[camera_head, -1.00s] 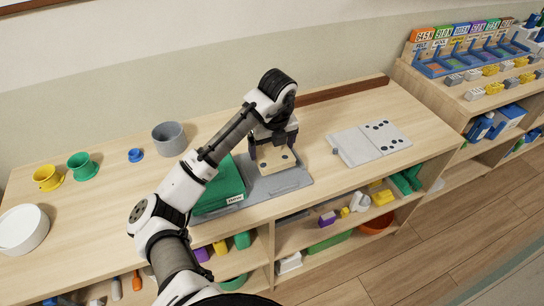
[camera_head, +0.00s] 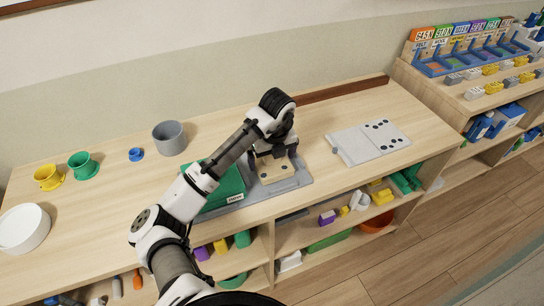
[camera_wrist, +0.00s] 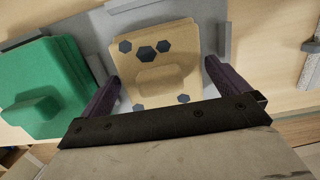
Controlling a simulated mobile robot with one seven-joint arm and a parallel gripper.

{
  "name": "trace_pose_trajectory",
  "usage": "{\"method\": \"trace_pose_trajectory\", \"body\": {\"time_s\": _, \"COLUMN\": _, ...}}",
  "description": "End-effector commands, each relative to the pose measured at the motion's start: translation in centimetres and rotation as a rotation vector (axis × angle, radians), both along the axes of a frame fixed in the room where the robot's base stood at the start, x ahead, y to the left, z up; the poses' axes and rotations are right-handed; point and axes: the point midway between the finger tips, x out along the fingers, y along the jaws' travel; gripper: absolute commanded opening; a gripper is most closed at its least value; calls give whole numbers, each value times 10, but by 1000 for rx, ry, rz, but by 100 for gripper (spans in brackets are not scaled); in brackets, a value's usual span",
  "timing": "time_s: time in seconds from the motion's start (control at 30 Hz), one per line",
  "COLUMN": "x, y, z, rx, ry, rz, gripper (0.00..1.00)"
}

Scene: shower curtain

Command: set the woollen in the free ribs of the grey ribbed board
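A tan block (camera_head: 273,169) with dark hexagon marks and a raised grip bar sits on the right part of the grey ribbed board (camera_head: 297,183). I take it to be the woollen; no name is readable on it. It also shows in the wrist view (camera_wrist: 180,50), lying between grey ribs, though I cannot tell how fully it is seated. A green block (camera_head: 222,190) with a white label fills the board's left part. My gripper (camera_head: 276,153) is above the tan block. In the wrist view its fingers (camera_wrist: 163,82) stand apart at either side of the block, with a gap visible at the right.
A grey-white panel with dark dots (camera_head: 368,140) lies to the right. A grey cup (camera_head: 169,138), a blue ring (camera_head: 136,154), green and yellow spools and a white bowl (camera_head: 22,228) stand to the left. A dark brown strip (camera_head: 343,90) lies along the wall.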

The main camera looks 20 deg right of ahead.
Motion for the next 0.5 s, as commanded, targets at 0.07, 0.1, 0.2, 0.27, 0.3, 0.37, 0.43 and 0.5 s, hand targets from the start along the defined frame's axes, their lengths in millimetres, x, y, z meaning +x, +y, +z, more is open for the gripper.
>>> {"method": "trace_pose_trajectory", "body": {"time_s": 0.07, "x": 0, "y": 0, "z": 1, "rx": 0, "ry": 0, "rz": 0, "gripper": 100}}
{"method": "trace_pose_trajectory", "body": {"time_s": 0.1, "x": 0, "y": 0, "z": 4, "rx": 0, "ry": 0, "rz": 0, "gripper": 100}}
{"method": "trace_pose_trajectory", "body": {"time_s": 0.2, "x": -1, "y": 0, "z": 11, "rx": -1, "ry": -2, "rz": -1, "gripper": 100}}
{"method": "trace_pose_trajectory", "body": {"time_s": 0.27, "x": -2, "y": -1, "z": 19, "rx": -1, "ry": -3, "rz": -2, "gripper": 100}}
{"method": "trace_pose_trajectory", "body": {"time_s": 0.3, "x": -3, "y": -1, "z": 27, "rx": -2, "ry": -4, "rz": -2, "gripper": 100}}
{"method": "trace_pose_trajectory", "body": {"time_s": 0.37, "x": -5, "y": -1, "z": 40, "rx": -2, "ry": -5, "rz": -1, "gripper": 100}}
{"method": "trace_pose_trajectory", "body": {"time_s": 0.43, "x": -7, "y": -1, "z": 58, "rx": 0, "ry": -7, "rz": -2, "gripper": 100}}
{"method": "trace_pose_trajectory", "body": {"time_s": 0.5, "x": -9, "y": 0, "z": 73, "rx": 2, "ry": -7, "rz": -1, "gripper": 100}}
